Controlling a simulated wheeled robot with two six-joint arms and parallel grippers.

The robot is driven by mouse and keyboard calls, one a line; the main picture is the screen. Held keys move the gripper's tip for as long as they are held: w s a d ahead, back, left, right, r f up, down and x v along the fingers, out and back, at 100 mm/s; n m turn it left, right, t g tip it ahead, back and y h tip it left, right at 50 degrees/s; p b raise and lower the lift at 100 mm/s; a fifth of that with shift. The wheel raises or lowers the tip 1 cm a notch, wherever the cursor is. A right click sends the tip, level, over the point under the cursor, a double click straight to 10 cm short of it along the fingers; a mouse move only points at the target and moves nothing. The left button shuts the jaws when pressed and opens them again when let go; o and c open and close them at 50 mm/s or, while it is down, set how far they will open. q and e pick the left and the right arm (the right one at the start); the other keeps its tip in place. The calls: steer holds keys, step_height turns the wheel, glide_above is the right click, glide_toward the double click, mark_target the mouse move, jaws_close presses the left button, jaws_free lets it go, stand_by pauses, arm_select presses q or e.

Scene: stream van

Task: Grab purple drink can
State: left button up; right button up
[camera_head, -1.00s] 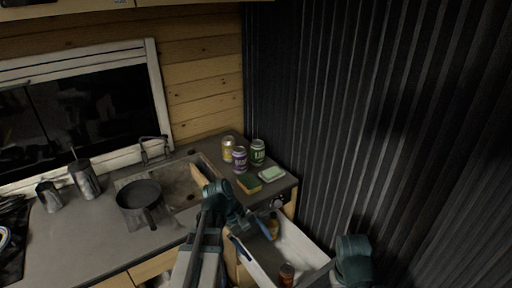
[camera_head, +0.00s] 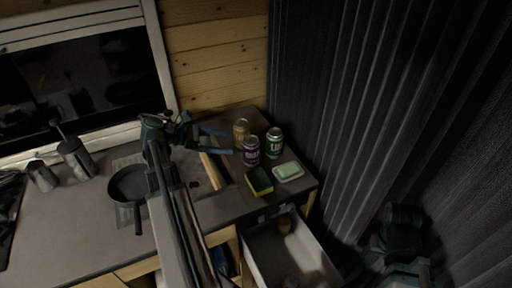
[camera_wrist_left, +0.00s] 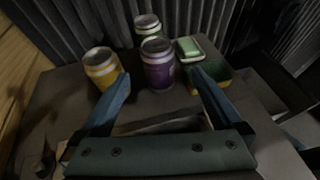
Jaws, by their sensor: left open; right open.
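The purple drink can (camera_head: 250,151) stands upright on the counter corner, between a yellow can (camera_head: 241,132) and a green can (camera_head: 274,142). My left gripper (camera_head: 232,142) is open just to the left of the purple can, with its blue fingers pointing toward it. In the left wrist view the purple can (camera_wrist_left: 158,63) stands ahead, beyond and between the two open fingertips, with nothing held. The yellow can (camera_wrist_left: 101,67) is close to the left finger there. My right arm shows at the lower right of the head view; its fingers are not visible.
A yellow-green sponge (camera_head: 259,181) and a green soap on a white dish (camera_head: 288,172) lie in front of the cans. An open drawer (camera_head: 262,262) juts out below. A pan (camera_head: 129,185) and the sink lie left. A dark corrugated wall (camera_head: 345,100) stands behind.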

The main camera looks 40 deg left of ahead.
mark_target(259, 147)
arm_select(q)
steer(key=b+x, duration=0.3)
steer(key=x, duration=0.4)
steer(key=shift+w+d+f, duration=0.2)
steer(key=shift+w+f, duration=0.05)
steer(key=shift+f, duration=0.05)
arm_select(e)
step_height(259, 147, down, 3)
steer(key=shift+f, duration=0.1)
arm_select(q)
steer(key=shift+w+d, duration=0.25)
steer(key=shift+w, duration=0.05)
steer(key=shift+f, duration=0.1)
arm_select(e)
steer(key=shift+f, duration=0.1)
arm_select(q)
steer(key=b+x, duration=0.2)
steer(key=x, duration=0.3)
steer(key=shift+w+a+f, duration=0.1)
steer(key=shift+w+a, duration=0.05)
steer(key=shift+w, duration=0.1)
arm_select(e)
step_height(259, 147, down, 2)
steer(key=shift+f, duration=0.1)
arm_select(q)
jaws_close()
